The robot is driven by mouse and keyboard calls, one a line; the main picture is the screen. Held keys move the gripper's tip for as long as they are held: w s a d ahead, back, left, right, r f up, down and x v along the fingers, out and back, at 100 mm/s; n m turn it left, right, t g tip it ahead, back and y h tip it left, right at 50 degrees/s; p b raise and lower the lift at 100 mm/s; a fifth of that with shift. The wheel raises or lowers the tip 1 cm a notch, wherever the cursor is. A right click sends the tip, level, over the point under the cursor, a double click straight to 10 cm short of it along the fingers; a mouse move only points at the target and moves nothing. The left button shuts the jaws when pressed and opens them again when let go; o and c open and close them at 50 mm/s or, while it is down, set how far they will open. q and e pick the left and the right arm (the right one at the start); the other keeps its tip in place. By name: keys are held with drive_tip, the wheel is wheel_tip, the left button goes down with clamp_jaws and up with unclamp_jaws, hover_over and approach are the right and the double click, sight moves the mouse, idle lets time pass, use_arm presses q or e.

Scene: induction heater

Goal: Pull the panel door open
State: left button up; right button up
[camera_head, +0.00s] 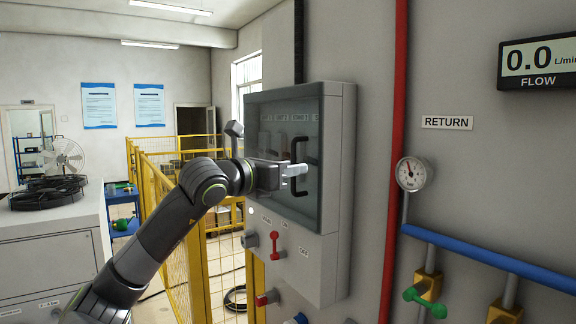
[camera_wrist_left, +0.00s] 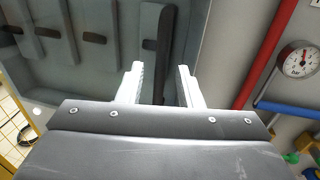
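The panel door (camera_head: 276,125) is a dark, see-through door on the front of a grey wall cabinet (camera_head: 338,150), and it looks closed. Its black upright handle (camera_head: 300,140) is near the door's right edge. My left gripper (camera_head: 298,170) is at the handle, with pale fingers that partly hide its middle. In the left wrist view the two fingers (camera_wrist_left: 161,70) are apart, and the black handle (camera_wrist_left: 157,45) lies between them with gaps on both sides. Switches behind the door show faintly. My right gripper is not in view.
A red switch (camera_head: 274,245) and other controls sit on the cabinet below the door. A red pipe (camera_head: 397,120) and a gauge (camera_head: 411,173) are to the right. A yellow fence (camera_head: 193,262) stands behind my left arm.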

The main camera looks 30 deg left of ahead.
use_arm(q)
clamp_jaws()
drive_tip(key=shift+s, duration=0.1)
idle(0.3)
